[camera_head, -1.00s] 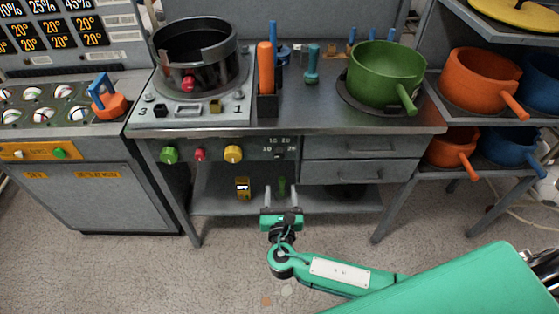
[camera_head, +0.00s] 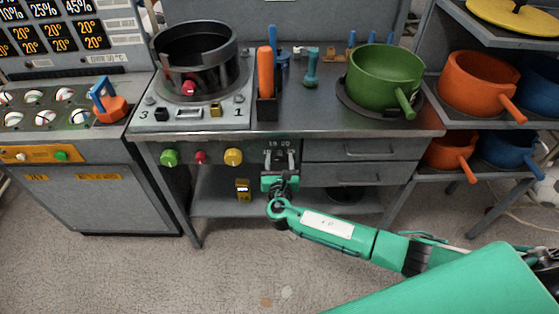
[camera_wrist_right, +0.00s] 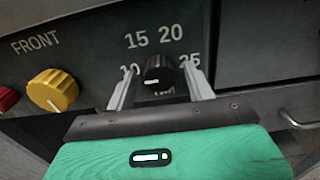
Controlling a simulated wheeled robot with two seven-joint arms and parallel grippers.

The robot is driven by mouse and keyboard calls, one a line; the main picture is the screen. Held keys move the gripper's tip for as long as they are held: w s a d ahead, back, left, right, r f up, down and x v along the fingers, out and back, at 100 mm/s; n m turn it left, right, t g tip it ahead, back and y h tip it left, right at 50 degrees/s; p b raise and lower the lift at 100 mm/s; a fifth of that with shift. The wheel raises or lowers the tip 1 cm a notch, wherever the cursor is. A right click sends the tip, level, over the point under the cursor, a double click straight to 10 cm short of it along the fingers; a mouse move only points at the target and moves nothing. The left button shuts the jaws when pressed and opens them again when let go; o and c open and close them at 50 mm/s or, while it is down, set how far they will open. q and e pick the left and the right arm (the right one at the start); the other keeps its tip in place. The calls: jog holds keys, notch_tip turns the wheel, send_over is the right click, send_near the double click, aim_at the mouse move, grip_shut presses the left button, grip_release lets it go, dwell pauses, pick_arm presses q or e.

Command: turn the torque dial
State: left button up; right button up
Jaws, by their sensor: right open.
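The torque dial (camera_wrist_right: 158,73) is a small black knob with a white pointer line on the dark front panel. Numbers 10, 15, 20 and 25 are printed around it. In the right wrist view the pointer aims left and slightly down. My right gripper (camera_head: 280,156) is at the panel in the head view, and its fingers cover the dial there. In the right wrist view the right gripper (camera_wrist_right: 158,78) is open, one finger on each side of the dial. I cannot tell whether the fingers touch it. My left gripper is not in view.
A yellow knob (camera_wrist_right: 53,91) is left of the dial, with a red knob (camera_head: 200,157) and a green knob (camera_head: 169,158) farther left. Drawers with handles (camera_head: 362,152) are to the right. The countertop holds a green pot (camera_head: 385,75) and a round press (camera_head: 195,55).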

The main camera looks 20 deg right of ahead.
jog(key=c, duration=1)
